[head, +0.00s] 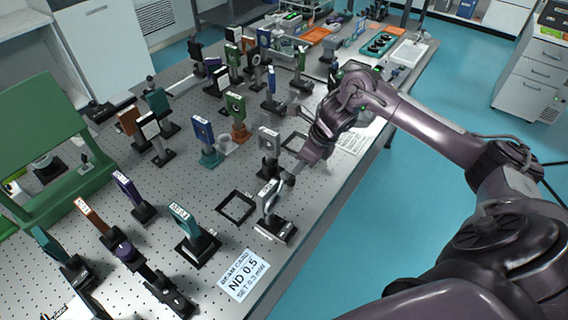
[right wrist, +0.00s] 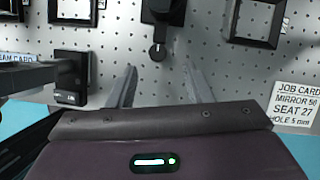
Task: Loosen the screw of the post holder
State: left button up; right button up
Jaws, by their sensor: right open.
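The post holder (right wrist: 162,12) stands upright at the top of the right wrist view, with its dark round screw knob (right wrist: 158,52) facing my right gripper. In the head view a post holder with a grey mount (head: 268,142) stands just left of my right gripper (head: 284,184). In the right wrist view the two grey fingers of this gripper (right wrist: 160,82) are apart and empty. The knob lies beyond the tips, roughly centred between them, with no visible contact. In the head view the screw is too small to make out. My left gripper is out of view.
Black square frames (head: 237,207) lie on the perforated table on either side. Another mount on a black base (head: 275,228) stands close to my right gripper. A beam card (head: 243,274) lies near the front edge. Many other posts stand to the left, with a green stand (head: 40,110).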

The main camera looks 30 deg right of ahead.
aim_at(291, 176)
jog(key=x, duration=0.1)
jog(key=p+x, duration=0.1)
jog(key=x, duration=0.2)
jog(key=shift+s+a+f, duration=0.2)
jog(key=shift+s+f, duration=0.1)
jog(key=shift+p+x, duration=0.3)
jog(key=shift+x, duration=0.75)
jog(key=shift+w+f, duration=0.2)
jog(key=shift+f, duration=0.05)
jog(key=c, duration=1)
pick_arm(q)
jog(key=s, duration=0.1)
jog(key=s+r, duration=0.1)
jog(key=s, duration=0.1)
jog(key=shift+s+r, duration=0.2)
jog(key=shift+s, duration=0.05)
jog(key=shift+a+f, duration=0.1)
pick_arm(e)
jog(key=shift+m, duration=0.8)
jog(key=shift+t, duration=0.3)
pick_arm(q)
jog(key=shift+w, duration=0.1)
pick_arm(e)
jog(key=o, duration=1)
